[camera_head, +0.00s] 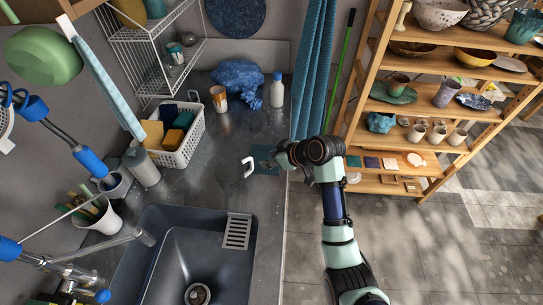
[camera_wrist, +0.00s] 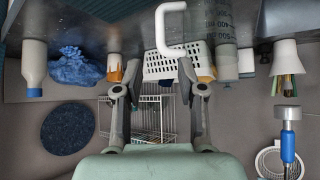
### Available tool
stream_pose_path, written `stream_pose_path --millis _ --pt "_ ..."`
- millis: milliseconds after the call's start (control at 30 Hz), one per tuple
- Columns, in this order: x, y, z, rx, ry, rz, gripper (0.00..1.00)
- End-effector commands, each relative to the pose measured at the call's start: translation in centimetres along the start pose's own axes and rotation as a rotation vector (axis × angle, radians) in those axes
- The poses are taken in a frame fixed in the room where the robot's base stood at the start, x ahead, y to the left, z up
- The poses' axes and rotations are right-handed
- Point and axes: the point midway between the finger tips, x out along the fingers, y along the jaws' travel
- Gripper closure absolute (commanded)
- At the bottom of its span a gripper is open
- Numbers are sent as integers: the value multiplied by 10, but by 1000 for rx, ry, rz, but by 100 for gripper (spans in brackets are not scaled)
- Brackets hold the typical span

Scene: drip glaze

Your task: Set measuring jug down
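The measuring jug shows mainly by its white handle (camera_head: 248,167) in the head view, low at the counter's right edge. Its clear body is hard to make out there. In the wrist view the white handle (camera_wrist: 171,28) stands ahead of the fingertips, and faint graduation numbers show to its right over a grey bottle. My gripper (camera_head: 282,157) is just right of the handle in the head view. Whether the jug's base touches the counter is hidden.
A dark teal square patch (camera_head: 264,153) lies by the gripper. The sink (camera_head: 170,235) is at front left, a white basket (camera_head: 190,150) with sponges behind it. A white bottle (camera_head: 277,92) and blue coral-like lump (camera_head: 238,75) stand farther back. Shelves (camera_head: 430,160) stand at right.

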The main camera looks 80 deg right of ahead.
Motion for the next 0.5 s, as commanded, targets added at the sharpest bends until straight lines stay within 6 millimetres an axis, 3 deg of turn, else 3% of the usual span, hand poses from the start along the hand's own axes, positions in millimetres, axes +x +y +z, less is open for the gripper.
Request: stream_pose_path --millis 500 --pt "-7 0 0 0 -1 -1 60"
